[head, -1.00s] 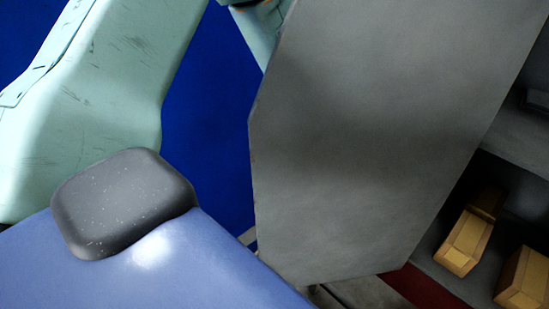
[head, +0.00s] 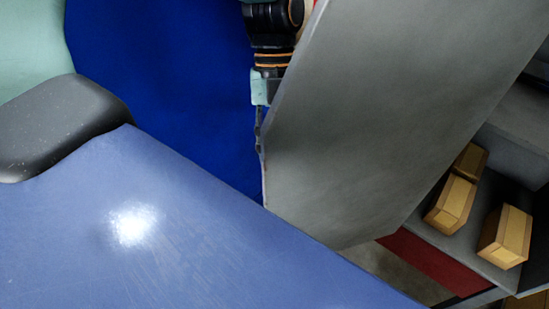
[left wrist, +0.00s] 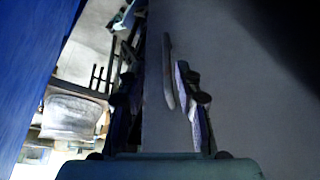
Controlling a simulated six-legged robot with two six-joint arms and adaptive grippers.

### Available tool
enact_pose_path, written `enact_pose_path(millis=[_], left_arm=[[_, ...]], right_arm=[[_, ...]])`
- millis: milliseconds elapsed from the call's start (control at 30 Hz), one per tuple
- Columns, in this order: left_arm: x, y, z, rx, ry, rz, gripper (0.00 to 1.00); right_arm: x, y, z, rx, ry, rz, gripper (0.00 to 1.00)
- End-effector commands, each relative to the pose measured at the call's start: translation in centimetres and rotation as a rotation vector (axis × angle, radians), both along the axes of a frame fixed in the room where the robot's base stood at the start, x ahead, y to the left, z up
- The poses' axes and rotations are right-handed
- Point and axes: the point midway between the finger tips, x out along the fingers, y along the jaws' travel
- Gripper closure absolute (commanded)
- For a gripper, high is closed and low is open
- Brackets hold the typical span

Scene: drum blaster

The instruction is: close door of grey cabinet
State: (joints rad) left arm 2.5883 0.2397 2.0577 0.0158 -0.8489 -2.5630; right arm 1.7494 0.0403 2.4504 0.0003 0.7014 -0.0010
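The grey cabinet's door (head: 380,120) stands open as a large tilted panel across the middle and right of the head view. It also fills the right of the left wrist view (left wrist: 240,110). My left gripper (head: 260,130) is at the door's left edge in the head view, partly hidden behind it. In the left wrist view the two fingers of my left gripper (left wrist: 158,105) are apart, one over the grey panel and one beyond its edge. I cannot tell whether they touch the door. My right gripper is not in view.
A large dark blue surface (head: 170,90) lies left of the door. A light blue surface (head: 200,260) fills the lower left, close to the door's lower edge.

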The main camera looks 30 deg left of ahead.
Motion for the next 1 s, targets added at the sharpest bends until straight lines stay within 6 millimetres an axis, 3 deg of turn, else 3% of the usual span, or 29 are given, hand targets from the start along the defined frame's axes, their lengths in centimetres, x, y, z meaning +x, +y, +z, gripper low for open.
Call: enact_pose_path(millis=[300,500,867,1000], left_arm=[[-1.6,-1.4,-4.5,0.004,0.007,-0.001,0.66],[-2.1,-1.8,-6.4,0.002,0.004,0.0,0.66],[-2.2,-1.7,-6.9,0.002,0.001,0.0,0.66],[-2.2,-1.7,-6.9,0.002,0.001,0.0,0.77]], right_arm=[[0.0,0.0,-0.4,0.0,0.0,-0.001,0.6],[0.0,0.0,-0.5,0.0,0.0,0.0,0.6],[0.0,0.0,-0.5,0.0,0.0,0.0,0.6],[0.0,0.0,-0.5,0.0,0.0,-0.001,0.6]])
